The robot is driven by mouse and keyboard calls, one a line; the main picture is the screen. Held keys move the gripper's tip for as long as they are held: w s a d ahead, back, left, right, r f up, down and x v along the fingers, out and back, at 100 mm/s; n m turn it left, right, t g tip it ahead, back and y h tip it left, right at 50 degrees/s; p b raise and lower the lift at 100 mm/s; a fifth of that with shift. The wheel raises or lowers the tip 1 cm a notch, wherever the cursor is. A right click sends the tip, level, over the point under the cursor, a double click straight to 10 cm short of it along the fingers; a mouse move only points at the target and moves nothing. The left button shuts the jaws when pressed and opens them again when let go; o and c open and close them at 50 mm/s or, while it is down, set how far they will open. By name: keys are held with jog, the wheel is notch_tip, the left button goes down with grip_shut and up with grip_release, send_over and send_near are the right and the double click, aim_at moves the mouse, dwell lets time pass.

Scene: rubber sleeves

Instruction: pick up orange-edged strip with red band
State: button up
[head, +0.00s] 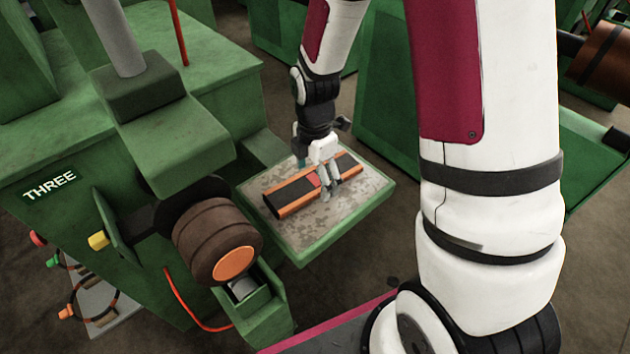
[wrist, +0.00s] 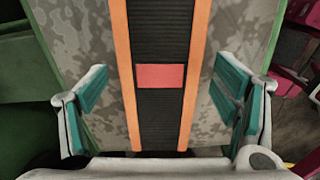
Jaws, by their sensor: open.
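The orange-edged strip (head: 293,197) lies flat on a worn grey-topped green tray in the head view. It is black and ribbed with an orange border along each long side. Its red band (head: 314,180) shows near the middle, beside my gripper. In the wrist view the strip (wrist: 160,40) runs from the top edge down to the gripper body, with the red band (wrist: 160,76) centred. My gripper (head: 327,187) is over the strip. In the wrist view its teal-padded fingers (wrist: 160,100) are wide apart, one on each side of the strip, with gaps between. Nothing is held.
The tray (head: 300,248) juts from a green machine (head: 60,150) marked THREE. A brown roller (head: 215,235) with an orange end stands left of the tray. More green machinery lies behind and to the right. Bare tray surface surrounds the strip.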

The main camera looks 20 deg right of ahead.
jog(key=c, duration=1.3)
jog(key=shift+o, duration=0.2)
